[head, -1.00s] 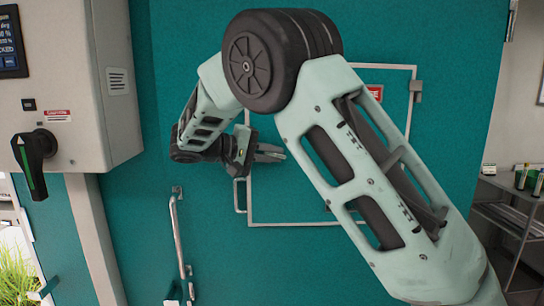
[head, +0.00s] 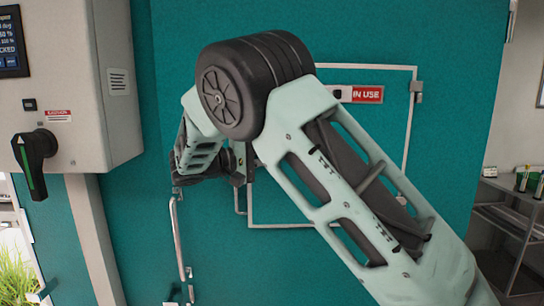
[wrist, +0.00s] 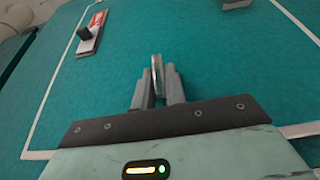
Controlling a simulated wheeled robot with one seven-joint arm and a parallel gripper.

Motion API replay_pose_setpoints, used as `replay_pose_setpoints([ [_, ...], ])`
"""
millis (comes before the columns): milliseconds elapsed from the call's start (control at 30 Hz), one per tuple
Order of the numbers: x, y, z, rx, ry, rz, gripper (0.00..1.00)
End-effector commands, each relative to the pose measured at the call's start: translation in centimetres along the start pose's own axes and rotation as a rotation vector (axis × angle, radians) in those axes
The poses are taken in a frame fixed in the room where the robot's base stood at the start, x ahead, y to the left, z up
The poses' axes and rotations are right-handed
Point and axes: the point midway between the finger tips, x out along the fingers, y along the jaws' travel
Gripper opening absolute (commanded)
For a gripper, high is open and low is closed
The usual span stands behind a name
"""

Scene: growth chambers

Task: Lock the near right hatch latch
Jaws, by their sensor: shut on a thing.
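The hatch (head: 385,125) is a teal panel with a pale outline on the teal wall, partly hidden behind my arm in the head view. In the wrist view the hatch (wrist: 220,75) fills most of the picture. My gripper (wrist: 158,88) is shut on a thin metal piece, which looks like the latch handle (wrist: 156,62) and stands out from the hatch face between the fingertips. Its mounting and turn angle are hard to make out. In the head view the fingertips and this piece are hidden behind my arm.
A red "IN USE" sign (head: 365,94) with a dark slider is on the hatch; it also shows in the wrist view (wrist: 92,32). A long door handle (head: 178,245) stands left of the hatch. A grey control box (head: 90,115) is farther left, and shelves (head: 505,225) are at the right.

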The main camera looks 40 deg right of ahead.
Motion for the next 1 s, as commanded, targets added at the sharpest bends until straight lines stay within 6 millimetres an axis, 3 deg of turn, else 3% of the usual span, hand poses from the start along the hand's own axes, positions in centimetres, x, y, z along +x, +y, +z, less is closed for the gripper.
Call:
replay_pose_setpoints([
  [33,-0.1,0.1,0.0,0.0,0.003,0.002,0.0],
  [67,0.0,0.1,0.0,0.0,0.003,0.002,0.21],
  [100,0.0,0.0,0.0,0.0,0.002,0.001,0.32],
  [133,0.0,0.0,0.0,0.0,0.002,0.001,0.35],
  [433,-0.2,-0.1,0.0,0.0,0.001,0.0,0.35],
  [567,-1.3,-0.3,-0.1,0.0,0.003,0.0,0.35],
  [1000,-11.2,-0.5,-0.1,0.003,0.005,0.001,0.35],
])
